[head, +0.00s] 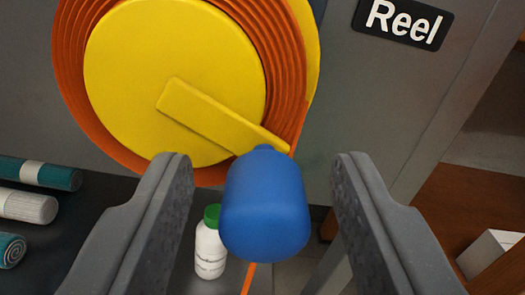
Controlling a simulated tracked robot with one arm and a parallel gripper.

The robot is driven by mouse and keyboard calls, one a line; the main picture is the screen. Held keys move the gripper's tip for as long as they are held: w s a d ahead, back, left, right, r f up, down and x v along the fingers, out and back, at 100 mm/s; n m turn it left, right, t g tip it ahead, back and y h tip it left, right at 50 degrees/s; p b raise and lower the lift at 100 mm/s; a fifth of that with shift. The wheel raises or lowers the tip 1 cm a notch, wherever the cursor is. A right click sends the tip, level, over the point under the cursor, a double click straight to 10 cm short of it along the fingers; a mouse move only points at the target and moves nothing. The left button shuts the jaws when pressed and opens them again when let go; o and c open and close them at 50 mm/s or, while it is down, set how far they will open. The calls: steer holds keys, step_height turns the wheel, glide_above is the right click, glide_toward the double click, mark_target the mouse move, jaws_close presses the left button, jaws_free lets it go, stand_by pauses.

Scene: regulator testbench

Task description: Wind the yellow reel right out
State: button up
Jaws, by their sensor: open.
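The yellow reel (150,95) is at the upper left of the head view, with orange hose (72,70) wound around it in several layers. A yellow crank arm (215,115) runs from near its middle down to the right. A blue knob (264,210) stands at the crank's outer end and points toward me. My gripper (262,190) is open, with one grey finger on each side of the knob. A gap shows between each finger and the knob, so neither appears to touch it.
A dark sign reading "Reel" (403,22) is on the grey panel (345,95). A white bottle with a green cap (210,245) stands below, left of the knob. Rolled cloths (38,173) lie at the left. An orange strand (249,278) hangs below the knob. A white box (488,252) is at the lower right.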

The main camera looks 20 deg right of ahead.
steer(key=shift+w, duration=0.15)
jaws_close()
steer(key=shift+r+p, duration=0.15)
steer(key=shift+p, duration=0.15)
